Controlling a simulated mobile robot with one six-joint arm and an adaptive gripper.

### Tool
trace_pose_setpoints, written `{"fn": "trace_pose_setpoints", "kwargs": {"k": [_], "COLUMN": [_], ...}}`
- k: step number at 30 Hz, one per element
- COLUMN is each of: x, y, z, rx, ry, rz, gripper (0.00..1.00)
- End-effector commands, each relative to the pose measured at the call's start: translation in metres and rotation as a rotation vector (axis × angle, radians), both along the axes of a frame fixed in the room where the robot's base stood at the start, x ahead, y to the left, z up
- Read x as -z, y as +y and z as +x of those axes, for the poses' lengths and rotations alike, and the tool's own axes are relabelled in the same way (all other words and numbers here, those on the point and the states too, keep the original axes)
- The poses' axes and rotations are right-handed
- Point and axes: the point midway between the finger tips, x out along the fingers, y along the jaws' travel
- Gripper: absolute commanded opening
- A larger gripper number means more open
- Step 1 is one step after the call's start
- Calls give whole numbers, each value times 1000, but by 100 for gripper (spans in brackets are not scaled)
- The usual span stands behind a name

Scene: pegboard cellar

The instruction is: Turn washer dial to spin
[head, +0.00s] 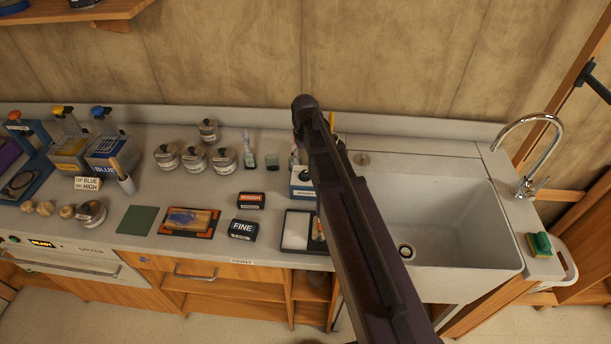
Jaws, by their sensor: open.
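No washer and no dial that I can tell as the washer's show in the head view. An oven-like appliance (75,263) marked DRYER is built in under the counter at the lower left. Its front panel has a small lit display (42,244) and a small round part at the far left edge, too small to tell. My own dark arm rises from the bottom edge across the counter and sink. My gripper does not show in this view.
The grey counter (150,188) holds jars, ROUGH (251,201) and FINE (243,230) boxes, a white tray and bottles. The white sink (440,225) with a curved faucet (522,150) is at right. A green sponge (540,244) lies beside it. Pale floor shows at the bottom left.

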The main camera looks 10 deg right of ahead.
Motion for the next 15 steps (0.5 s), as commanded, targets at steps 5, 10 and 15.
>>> {"fn": "trace_pose_setpoints", "kwargs": {"k": [5,10,15], "x": [18,31,44], "y": [0,-1,-1], "z": [0,0,0], "rx": [1,1,1], "ry": [0,0,0], "rz": [0,0,0], "gripper": [78,78,78]}}
